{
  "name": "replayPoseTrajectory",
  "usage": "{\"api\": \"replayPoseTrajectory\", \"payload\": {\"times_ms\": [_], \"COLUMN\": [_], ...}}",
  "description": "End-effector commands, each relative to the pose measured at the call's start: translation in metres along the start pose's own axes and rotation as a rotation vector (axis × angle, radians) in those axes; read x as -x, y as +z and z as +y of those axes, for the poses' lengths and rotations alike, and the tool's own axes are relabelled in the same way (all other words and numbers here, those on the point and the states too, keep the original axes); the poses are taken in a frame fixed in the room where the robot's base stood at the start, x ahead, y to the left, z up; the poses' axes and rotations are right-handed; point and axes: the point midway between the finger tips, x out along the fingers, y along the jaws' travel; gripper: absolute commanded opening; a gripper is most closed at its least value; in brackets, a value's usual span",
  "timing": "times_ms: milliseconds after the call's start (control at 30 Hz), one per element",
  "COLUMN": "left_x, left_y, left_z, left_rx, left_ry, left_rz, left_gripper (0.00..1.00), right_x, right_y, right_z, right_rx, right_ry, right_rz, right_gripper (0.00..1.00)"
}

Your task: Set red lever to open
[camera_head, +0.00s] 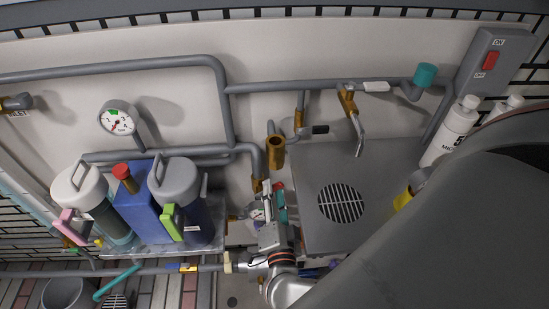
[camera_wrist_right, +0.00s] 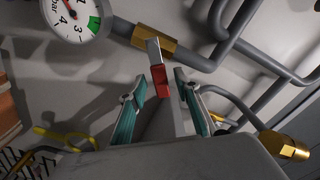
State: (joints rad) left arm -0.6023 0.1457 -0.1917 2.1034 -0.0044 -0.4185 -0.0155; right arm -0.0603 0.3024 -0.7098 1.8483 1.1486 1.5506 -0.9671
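The red lever (camera_wrist_right: 161,88) shows in the right wrist view, a short metal handle with a red end. It comes off a brass valve (camera_wrist_right: 153,37) on a grey pipe and points towards the camera. My right gripper (camera_wrist_right: 160,90) is open, with one teal finger on each side of the red end. I see a gap on both sides; whether the end is fully between the fingertips I cannot tell. In the head view, my right gripper (camera_head: 269,204) is below the brass fittings, and the lever is only a small red patch (camera_head: 279,187). My left gripper is not in view.
A round pressure gauge (camera_head: 118,119) hangs on the wall at left. Two lidded jugs and a blue box stand on a shelf (camera_head: 145,250). A grey sink top (camera_head: 310,222) with a tap (camera_head: 358,130) lies to the right. Pipes and another brass fitting (camera_wrist_right: 287,146) surround the gripper.

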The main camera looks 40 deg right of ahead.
Motion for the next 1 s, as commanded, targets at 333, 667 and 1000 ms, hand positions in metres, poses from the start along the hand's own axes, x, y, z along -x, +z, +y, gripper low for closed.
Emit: {"api": "replayPoseTrajectory", "payload": {"times_ms": [333,667,1000], "left_x": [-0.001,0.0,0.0], "left_y": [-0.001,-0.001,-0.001], "left_z": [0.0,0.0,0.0], "left_rx": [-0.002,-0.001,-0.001], "left_ry": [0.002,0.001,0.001], "left_rz": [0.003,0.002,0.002], "left_gripper": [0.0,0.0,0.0], "right_x": [0.009,0.071,0.116], "right_y": [0.0,0.0,0.0], "right_z": [0.0,0.001,0.0], "right_rx": [-0.001,0.0,0.0], "right_ry": [0.001,0.004,0.0], "right_rz": [0.001,-0.001,0.0], "right_gripper": [0.32,0.32,0.32]}}
